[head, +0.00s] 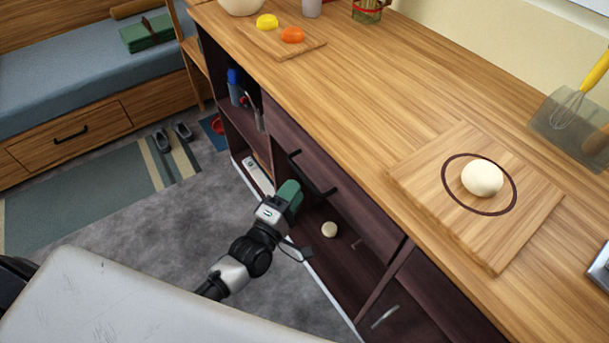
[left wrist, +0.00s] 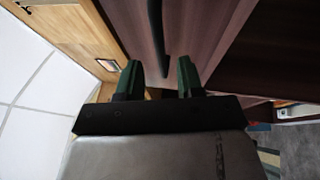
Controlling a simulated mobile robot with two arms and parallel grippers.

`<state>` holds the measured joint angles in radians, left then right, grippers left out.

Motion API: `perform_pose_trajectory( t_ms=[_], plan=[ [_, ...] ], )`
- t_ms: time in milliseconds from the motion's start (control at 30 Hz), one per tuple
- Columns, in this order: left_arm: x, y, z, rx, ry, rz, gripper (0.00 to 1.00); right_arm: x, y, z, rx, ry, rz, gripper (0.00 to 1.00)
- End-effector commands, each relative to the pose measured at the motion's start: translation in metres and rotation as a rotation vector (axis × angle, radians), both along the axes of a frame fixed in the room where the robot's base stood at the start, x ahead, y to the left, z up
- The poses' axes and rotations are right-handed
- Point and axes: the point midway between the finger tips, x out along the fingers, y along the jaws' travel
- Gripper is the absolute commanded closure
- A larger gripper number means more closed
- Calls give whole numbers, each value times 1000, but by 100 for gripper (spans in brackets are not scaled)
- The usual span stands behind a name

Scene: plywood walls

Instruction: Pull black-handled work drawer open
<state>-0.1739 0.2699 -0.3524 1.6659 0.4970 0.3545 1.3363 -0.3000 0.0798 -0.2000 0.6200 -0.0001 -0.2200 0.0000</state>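The work drawer (head: 350,200) has a dark wood front below the countertop and looks flush with the cabinet. Its black handle (head: 312,176) is a bar along the front. My left gripper (head: 290,192) has green fingers and is just in front of and below the handle. In the left wrist view the fingers of my left gripper (left wrist: 159,78) are apart, with a gap between them. The black handle (left wrist: 158,40) lines up with that gap, in front of the drawer front (left wrist: 195,35). I cannot tell whether it touches the fingers. My right gripper is not in view.
An open shelf below the drawer holds a round pale object (head: 329,229). A lower door with a metal handle (head: 385,316) is to the right. The countertop (head: 350,95) bears a cutting board (head: 420,175) with a white ball (head: 482,178).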

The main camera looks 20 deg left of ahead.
Motion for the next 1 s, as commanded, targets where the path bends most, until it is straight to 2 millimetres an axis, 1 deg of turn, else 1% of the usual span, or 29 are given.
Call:
perform_pose_trajectory(
  t_ms=[33,100,200,300,433,667,767,900,933,1000],
  plan=[
    [11,-3,3,-1,-2,0,63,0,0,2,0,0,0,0],
    [22,-6,5,1,-1,0,63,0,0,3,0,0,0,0],
    [35,-10,7,1,-1,0,63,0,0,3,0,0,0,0],
    [43,-12,7,2,0,-1,63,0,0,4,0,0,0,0],
    [47,-13,8,2,3,-1,63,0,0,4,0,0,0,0],
    [48,-13,8,3,2,-1,63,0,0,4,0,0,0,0],
    [47,-13,8,3,2,0,77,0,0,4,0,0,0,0],
    [47,-13,8,3,2,0,98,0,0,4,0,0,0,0],
    [47,-13,8,3,2,0,100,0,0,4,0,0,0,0],
    [47,-13,7,3,2,0,100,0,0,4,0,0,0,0]
  ],
)
